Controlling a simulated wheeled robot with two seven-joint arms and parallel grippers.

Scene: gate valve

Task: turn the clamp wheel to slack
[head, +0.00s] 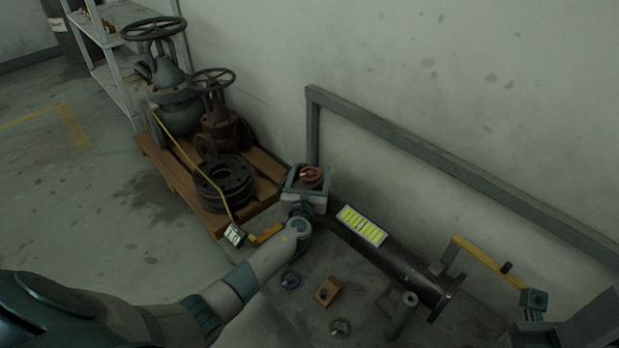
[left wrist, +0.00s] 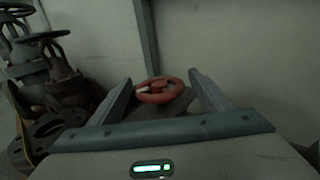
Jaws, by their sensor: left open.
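The clamp wheel (head: 311,175) is small, red and round, at the far left end of the bench in the head view. In the left wrist view the red wheel (left wrist: 160,98) shows its rim and a pale mark on its left side. My left gripper (head: 306,181) is open, with one finger on each side of the wheel. In the left wrist view a gap shows between the wheel and the right finger of my left gripper (left wrist: 162,97); the left finger is close to the rim. Whether it touches is unclear. At the lower right, a dark part may be my right arm; its fingers are not clear.
A dark pipe (head: 385,255) with a flange lies along the bench (head: 385,325). A yellow-striped label (head: 362,226), a brown block (head: 328,292) and small round parts are near. A grey rail (head: 440,160) runs along the wall. Valves stand on a pallet (head: 185,190) at left.

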